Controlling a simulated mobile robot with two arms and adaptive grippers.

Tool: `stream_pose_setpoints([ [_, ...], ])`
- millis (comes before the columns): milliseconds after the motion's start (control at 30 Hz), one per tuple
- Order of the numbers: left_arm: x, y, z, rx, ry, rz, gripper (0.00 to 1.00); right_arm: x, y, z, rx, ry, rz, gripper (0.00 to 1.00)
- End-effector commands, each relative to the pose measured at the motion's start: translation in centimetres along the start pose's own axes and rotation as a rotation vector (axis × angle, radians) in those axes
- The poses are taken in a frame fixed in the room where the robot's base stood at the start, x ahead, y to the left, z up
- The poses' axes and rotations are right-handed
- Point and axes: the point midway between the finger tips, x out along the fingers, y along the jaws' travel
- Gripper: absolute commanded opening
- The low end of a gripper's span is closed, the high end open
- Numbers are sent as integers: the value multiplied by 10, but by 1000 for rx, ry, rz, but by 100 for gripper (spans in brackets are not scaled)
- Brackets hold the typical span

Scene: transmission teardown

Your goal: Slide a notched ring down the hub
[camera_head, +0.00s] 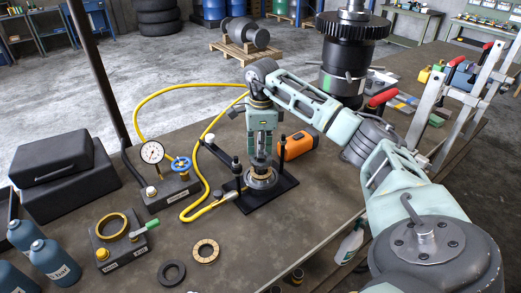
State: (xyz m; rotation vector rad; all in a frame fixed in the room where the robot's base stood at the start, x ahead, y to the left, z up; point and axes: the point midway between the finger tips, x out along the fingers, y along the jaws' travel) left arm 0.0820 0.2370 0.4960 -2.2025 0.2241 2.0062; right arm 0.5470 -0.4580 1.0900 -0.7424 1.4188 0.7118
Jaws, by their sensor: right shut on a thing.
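The hub (262,182) stands upright on a black base plate on the workbench, a round metal part with a narrow post rising from it. My right gripper (261,157) points straight down directly over the hub, in line with its post. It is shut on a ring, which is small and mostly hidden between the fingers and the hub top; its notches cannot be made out. A tan notched ring (205,251) lies flat on the bench at the front. A plain black ring (172,273) lies to its left. My left gripper is out of view.
A gauge block (160,190) with a yellow hose stands left of the hub. An orange box (298,146) is close on the right. A ring fixture (120,238), blue bottles (55,262) and black cases (58,170) fill the left. A large geared shaft (345,65) stands behind.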

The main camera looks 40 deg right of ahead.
Motion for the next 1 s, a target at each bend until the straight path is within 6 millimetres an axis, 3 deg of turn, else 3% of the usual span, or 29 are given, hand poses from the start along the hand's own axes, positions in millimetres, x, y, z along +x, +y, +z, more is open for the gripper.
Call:
stream_pose_setpoints([
  [33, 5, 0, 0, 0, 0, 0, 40, 20, 9, -1, -7, 21, 32, 0],
  [467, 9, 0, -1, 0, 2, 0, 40, 28, 11, 0, -8, 18, 40, 0],
  [500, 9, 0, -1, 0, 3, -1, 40, 28, 11, 0, -8, 18, 40, 10],
  [733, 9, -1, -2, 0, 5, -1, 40, 28, 10, 0, -7, 18, 35, 29],
  [1000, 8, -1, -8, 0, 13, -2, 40, 24, 8, -1, -6, 17, 27, 29],
])
